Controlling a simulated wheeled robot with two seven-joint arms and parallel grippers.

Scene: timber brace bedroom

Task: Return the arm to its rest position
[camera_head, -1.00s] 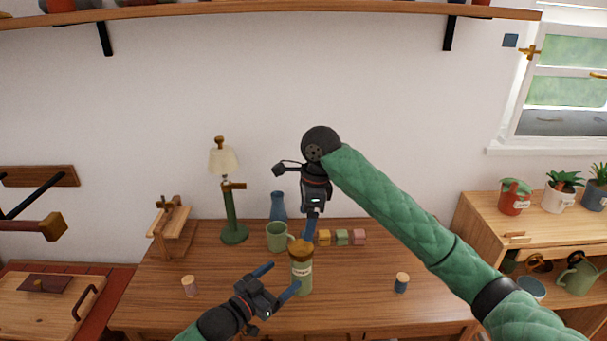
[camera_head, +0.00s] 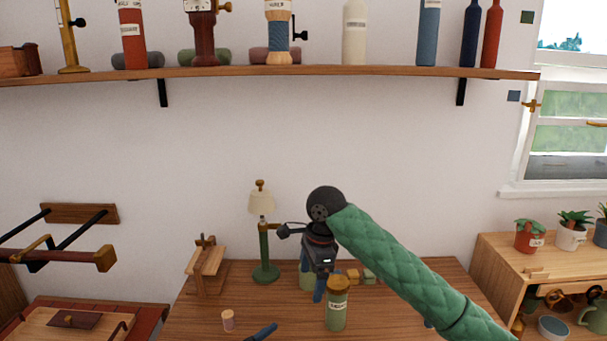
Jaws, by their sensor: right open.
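My right arm reaches in from the right, and its right gripper (camera_head: 313,280) points down over the table (camera_head: 200,310). It is open, just left of a green jar with a brown lid (camera_head: 337,311), and nothing shows held in it. I cannot tell whether it touches the jar. The jar stands upright. Of my left gripper (camera_head: 262,332), only a blue finger shows at the bottom edge. The rest of it is below the picture. A green mug (camera_head: 306,281) is mostly hidden behind the right gripper.
A lamp (camera_head: 265,240) and a small wooden stand (camera_head: 207,266) are at the table's back left. A small pale-topped cylinder (camera_head: 228,320) stands in front. Small blocks (camera_head: 369,277) lie behind the jar. A bottle shelf (camera_head: 300,72) runs above; a plant cabinet (camera_head: 500,255) stands right.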

